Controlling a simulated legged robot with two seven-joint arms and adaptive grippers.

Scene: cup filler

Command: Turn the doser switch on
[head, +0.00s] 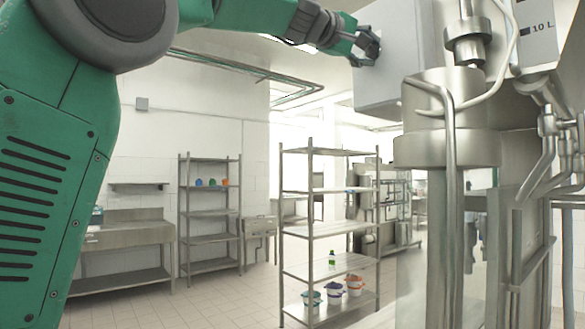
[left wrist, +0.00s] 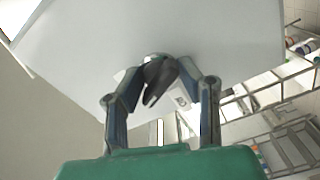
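The doser switch (left wrist: 158,80) is a dark, two-pronged knob on the face of a pale grey box (head: 388,60). The box face (left wrist: 230,35) fills the upper part of the left wrist view. My left gripper (head: 364,46) is up at the left side of the box. In the left wrist view my left gripper (left wrist: 158,72) has its fingers apart, one on each side of the switch. The fingertips are close to the knob; whether they touch it cannot be told. My right gripper is not in view.
A steel doser machine (head: 447,120) with pipes stands right of the box. A metal shelf (head: 328,230) with buckets and a green bottle stands beyond, with another shelf (head: 210,215) and a steel sink table (head: 125,235) behind on the left. The floor (head: 190,306) between is clear.

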